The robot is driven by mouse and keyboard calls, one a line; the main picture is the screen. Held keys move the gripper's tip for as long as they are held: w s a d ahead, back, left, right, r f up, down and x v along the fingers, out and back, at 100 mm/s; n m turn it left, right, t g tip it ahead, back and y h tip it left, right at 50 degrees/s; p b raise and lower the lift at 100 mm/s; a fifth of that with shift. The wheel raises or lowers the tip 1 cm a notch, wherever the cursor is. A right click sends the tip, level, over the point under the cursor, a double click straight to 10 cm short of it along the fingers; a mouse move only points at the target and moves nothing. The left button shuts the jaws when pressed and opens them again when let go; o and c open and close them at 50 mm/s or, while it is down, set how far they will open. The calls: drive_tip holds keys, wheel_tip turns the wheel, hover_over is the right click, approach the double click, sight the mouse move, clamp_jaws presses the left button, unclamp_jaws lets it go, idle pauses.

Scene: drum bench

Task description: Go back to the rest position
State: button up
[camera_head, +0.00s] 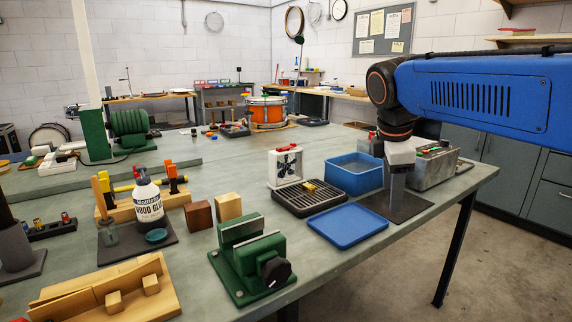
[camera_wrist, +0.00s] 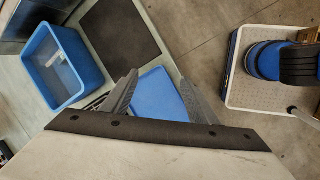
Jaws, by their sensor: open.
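My gripper (camera_head: 397,188) hangs below my blue arm at the right of the head view, pointing down near the bench's right edge. In the wrist view its two grey fingers (camera_wrist: 158,98) stand apart with nothing held between them. A flat blue lid (camera_head: 348,225) lies on the bench to the lower left of the gripper in the head view. The lid (camera_wrist: 160,94) shows beyond the fingers in the wrist view.
An open blue bin (camera_head: 353,181) stands left of the gripper, with a grey metal box (camera_head: 432,172) to its right. A black grate (camera_head: 309,199), a green vise (camera_head: 248,262) and a glue bottle (camera_head: 148,204) stand further left.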

drive_tip(key=s+d+f+m+t+y, duration=0.1)
drive_tip(key=s+d+f+m, duration=0.1)
drive_tip(key=s+f+m, duration=0.6)
drive_tip(key=s+d+f+m+y, duration=0.1)
drive_tip(key=s+d+f+m, duration=0.1)
drive_tip(key=s+f+m, duration=0.6)
drive_tip(key=s+f, duration=0.4)
drive_tip(key=s, duration=0.1)
drive_tip(key=shift+s+d+m+t, duration=0.3)
drive_tip(key=shift+s+t, duration=0.1)
